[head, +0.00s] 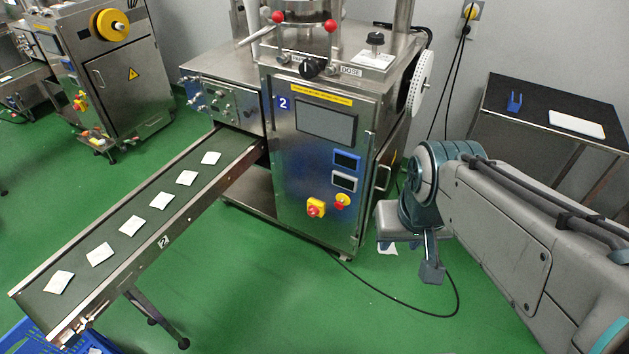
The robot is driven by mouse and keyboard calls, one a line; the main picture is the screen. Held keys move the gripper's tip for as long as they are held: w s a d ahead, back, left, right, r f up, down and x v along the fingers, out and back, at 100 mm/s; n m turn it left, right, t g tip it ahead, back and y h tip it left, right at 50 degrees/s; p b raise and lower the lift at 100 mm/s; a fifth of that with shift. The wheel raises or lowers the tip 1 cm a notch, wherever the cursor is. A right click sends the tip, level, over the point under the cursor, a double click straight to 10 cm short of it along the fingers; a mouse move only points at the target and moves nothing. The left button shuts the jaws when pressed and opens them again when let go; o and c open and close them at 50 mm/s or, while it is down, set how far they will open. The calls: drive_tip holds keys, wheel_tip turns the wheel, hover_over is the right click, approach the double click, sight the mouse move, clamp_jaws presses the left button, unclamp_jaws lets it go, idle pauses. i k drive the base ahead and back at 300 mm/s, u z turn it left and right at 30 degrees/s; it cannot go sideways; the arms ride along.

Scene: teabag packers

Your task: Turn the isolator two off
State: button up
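Machine two (290,170) is a steel cabinet with a blue "2" label, in the middle of the head view. Low on its front are a yellow box with a red knob (315,208) and, to its upper right, a round yellow plate with a red knob (342,201). I cannot tell which is the isolator, or how either is turned. My gripper (432,272) hangs right of the cabinet, pointing down, apart from it and from both knobs. It looks empty, but its finger gap is not clear.
A conveyor (92,222) with several white teabags extends to the lower left, above a blue crate (35,338). A dark-topped table (530,112) stands at the right. A black cable (400,297) lies on the floor. Green floor is open before the cabinet.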

sight(313, 210)
drive_tip(key=u, duration=0.6)
drive_tip(key=i, duration=1)
drive_tip(key=u, duration=0.15)
